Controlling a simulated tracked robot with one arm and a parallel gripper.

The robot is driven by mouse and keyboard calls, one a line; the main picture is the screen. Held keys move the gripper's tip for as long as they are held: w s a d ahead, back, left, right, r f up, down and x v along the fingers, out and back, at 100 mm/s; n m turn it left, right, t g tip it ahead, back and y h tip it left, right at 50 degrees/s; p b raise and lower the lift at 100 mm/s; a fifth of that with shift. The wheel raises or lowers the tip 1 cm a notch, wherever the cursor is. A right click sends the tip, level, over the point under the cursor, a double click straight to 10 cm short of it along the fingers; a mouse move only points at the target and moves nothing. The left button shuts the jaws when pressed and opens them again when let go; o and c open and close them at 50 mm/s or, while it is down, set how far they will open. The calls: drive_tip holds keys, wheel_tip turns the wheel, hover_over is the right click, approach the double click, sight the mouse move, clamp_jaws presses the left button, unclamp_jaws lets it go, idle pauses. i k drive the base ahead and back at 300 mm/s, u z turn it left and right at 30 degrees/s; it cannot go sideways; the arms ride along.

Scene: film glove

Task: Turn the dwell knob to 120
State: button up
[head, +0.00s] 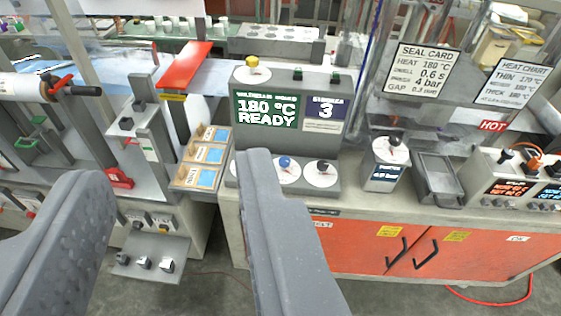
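A grey control box (345,85) stands on the bench, with a green screen (267,110) reading 180 °C READY and a purple one (325,112) reading 3. Along its lower front are round white dials, one with a blue knob (285,162) and one with a black knob (323,167). My right finger covers the left part of this row. No dwell label is legible, so I cannot tell which knob is the dwell knob. My gripper (174,170) is open and empty, its fingers wide apart, the right one in front of the box.
A yellow knob (252,63) tops the box. To the right are a gauge unit with a black knob (394,141), a grey tray (438,178) and a seal card (421,70) listing dwell 0.6 s. Orange cabinet doors (450,252) are below. A red-topped lever (184,60) stands left.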

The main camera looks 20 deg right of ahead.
sight(285, 162)
drive_tip(key=u, duration=0.45)
drive_tip(key=i, duration=1.85)
drive_tip(key=z, duration=0.55)
